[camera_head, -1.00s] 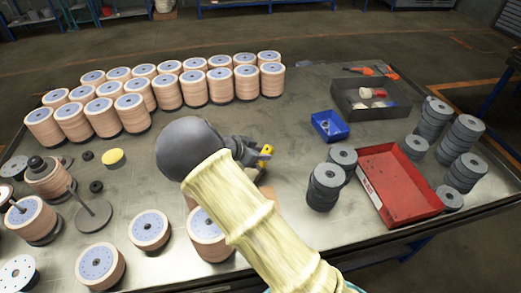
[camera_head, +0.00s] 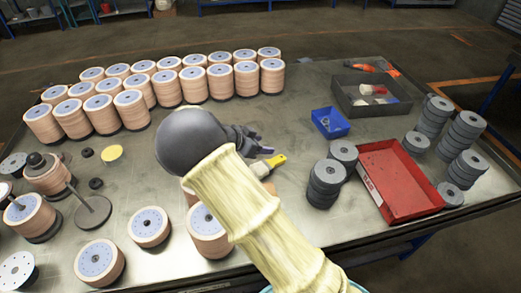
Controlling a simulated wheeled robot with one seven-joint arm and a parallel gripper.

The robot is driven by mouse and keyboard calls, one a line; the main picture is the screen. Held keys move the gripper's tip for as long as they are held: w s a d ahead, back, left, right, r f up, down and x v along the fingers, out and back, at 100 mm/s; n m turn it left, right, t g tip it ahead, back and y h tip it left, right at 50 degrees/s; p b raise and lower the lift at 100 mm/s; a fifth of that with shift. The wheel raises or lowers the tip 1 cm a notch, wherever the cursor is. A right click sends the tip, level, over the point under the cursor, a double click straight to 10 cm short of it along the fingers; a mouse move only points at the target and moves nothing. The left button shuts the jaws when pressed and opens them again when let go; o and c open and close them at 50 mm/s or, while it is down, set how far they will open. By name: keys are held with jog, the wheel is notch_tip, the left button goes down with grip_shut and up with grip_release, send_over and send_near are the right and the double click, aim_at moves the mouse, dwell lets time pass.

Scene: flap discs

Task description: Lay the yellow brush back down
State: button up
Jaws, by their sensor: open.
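The yellow brush (camera_head: 275,161) lies on the grey metal table near its middle, just right of my arm. Its yellow handle points up and to the right, and its lower left part is partly hidden by my arm. My gripper (camera_head: 266,144) is open and empty, a little above and left of the handle in the picture, and looks apart from it.
A small blue bin (camera_head: 330,124) and a red tray (camera_head: 400,182) stand to the right, with stacks of dark grey discs (camera_head: 326,185) beside the tray. A dark box (camera_head: 371,96) is behind. Rows of tan disc stacks (camera_head: 167,88) fill the back left. Bare table lies around the brush.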

notch_tip(320, 180, up, 7)
jog(key=b, duration=0.1)
jog(key=shift+r, duration=0.2)
dwell(0.8)
jog(key=s+d+f+n+g+y, duration=0.3)
jog(key=s+d+n+g+y, duration=0.1)
jog(key=s+d, duration=0.6)
jog(key=s+d+n+y, duration=0.2)
jog(key=s+n, duration=0.1)
jog(key=s, duration=0.4)
jog(key=s+d+r+n+y, duration=0.1)
jog(key=s+n, duration=0.3)
jog(key=s, duration=0.4)
jog(key=shift+d+t+y+p, duration=0.3)
jog(key=shift+d+y, duration=0.15)
jog(key=shift+y, duration=0.45)
